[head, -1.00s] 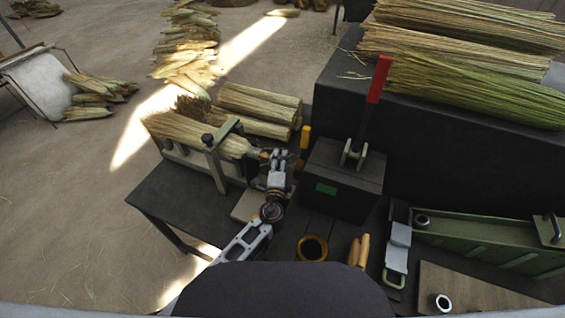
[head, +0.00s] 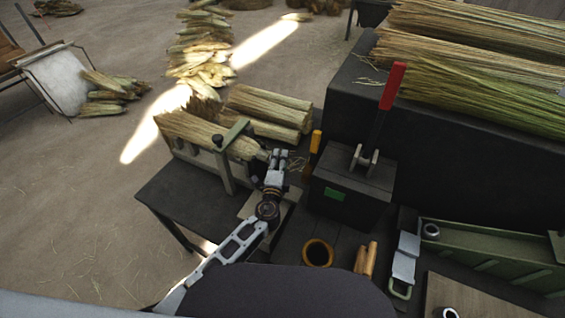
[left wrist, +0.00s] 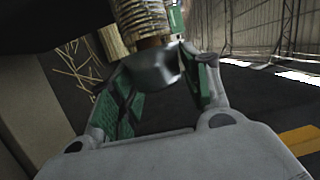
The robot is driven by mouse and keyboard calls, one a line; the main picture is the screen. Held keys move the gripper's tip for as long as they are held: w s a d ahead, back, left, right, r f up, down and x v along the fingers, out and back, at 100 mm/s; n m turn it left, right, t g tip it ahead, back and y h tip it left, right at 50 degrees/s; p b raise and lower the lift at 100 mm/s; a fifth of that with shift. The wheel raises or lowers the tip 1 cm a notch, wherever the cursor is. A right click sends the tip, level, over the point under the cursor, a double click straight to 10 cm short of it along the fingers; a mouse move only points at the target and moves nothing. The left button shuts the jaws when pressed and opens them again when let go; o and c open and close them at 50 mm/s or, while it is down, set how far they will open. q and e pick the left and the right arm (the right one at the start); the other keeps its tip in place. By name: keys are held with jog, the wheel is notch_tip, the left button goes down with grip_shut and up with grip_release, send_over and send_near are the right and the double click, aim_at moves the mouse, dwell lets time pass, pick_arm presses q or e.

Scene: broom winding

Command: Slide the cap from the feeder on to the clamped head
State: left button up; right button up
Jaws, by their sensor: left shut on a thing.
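The clamped head (head: 190,130) is a bundle of straw lying in the clamp (head: 225,165) on the dark bench, its bound neck pointing right. My left gripper (head: 276,160) is at the end of that neck. In the left wrist view its green-padded fingers (left wrist: 160,95) are around a grey metal cap (left wrist: 152,72). The cap is at the end of the wire-wound neck (left wrist: 148,25); how far it is over the neck, I cannot tell. The green feeder (head: 490,255) stands at the right, with a grey ring-shaped cap (head: 431,231) at its left end. My right gripper is not in view.
A dark box (head: 350,185) with a red-handled lever (head: 392,88) stands right of my left gripper. A brown ring (head: 318,253) and wooden pegs (head: 366,258) lie in front. Another grey ring (head: 446,313) is at the bottom edge. Straw bundles (head: 480,60) lie behind.

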pick_arm(q)
jog(key=shift+w+a, duration=0.3)
jog(key=shift+a, duration=0.4)
jog(key=shift+w+a, duration=0.25)
jog(key=shift+a, duration=0.4)
jog(key=o, duration=0.8)
jog(key=shift+o, duration=0.2)
jog(key=shift+s, duration=0.15)
jog(key=s+a, duration=0.1)
jog(key=s, duration=1)
jog(key=shift+s+r, duration=0.25)
jog(key=shift+s, duration=0.1)
jog(key=shift+a, duration=0.15)
